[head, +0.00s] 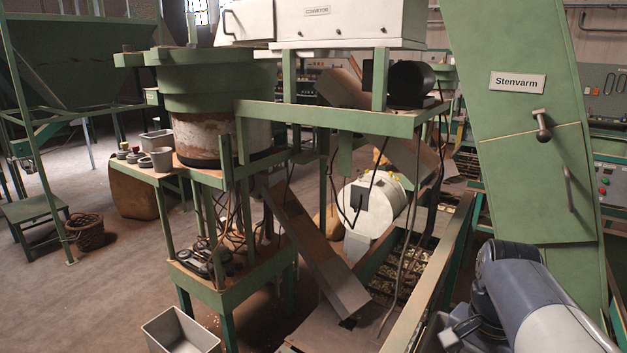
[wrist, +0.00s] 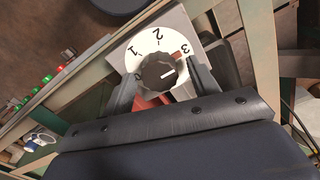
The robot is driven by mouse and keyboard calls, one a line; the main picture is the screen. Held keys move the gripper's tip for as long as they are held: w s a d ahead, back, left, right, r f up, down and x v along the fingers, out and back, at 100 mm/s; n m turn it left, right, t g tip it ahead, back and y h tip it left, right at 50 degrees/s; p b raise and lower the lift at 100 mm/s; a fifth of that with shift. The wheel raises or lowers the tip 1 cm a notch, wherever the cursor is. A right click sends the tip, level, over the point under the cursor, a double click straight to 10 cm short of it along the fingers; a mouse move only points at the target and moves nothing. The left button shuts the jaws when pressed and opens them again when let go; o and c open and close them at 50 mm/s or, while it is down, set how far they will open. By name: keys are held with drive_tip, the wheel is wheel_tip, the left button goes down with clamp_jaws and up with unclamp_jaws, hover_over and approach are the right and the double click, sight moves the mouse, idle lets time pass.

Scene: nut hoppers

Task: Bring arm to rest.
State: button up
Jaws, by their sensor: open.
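My gripper (wrist: 163,70) is open in the wrist view, with one finger on each side of a dark round knob (wrist: 157,74). The knob sits on a white dial (wrist: 134,62) with printed numbers, on a pale plate. I cannot tell whether the fingers touch the knob. In the head view my arm (head: 535,310) is at the lower right, in front of the green Stenvarm cabinet. The dial does not show clearly there.
The green Stenvarm cabinet (head: 520,110) with a handle stands right beside my arm. A conveyor machine (head: 345,22) on a green frame fills the middle. A grey bin (head: 181,334) stands at the front. Coloured buttons (wrist: 42,85) show left in the wrist view. Floor is open at left.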

wheel_tip(320, 180, up, 10)
wheel_tip(320, 180, down, 11)
drive_tip(key=shift+r, duration=0.1)
drive_tip(key=shift+n, duration=0.5)
drive_tip(key=n, duration=0.4)
drive_tip(key=shift+n+b, duration=0.3)
drive_tip(key=shift+b, duration=0.1)
drive_tip(key=n+b, duration=0.1)
drive_tip(key=n, duration=0.4)
drive_tip(key=shift+n, duration=0.3)
drive_tip(key=n+b, duration=0.1)
drive_tip(key=n, duration=0.5)
drive_tip(key=shift+a+r+n+b, duration=0.1)
drive_tip(key=shift+n+b, duration=0.75)
drive_tip(key=shift+n, duration=1.85)
drive_tip(key=shift+s, duration=0.1)
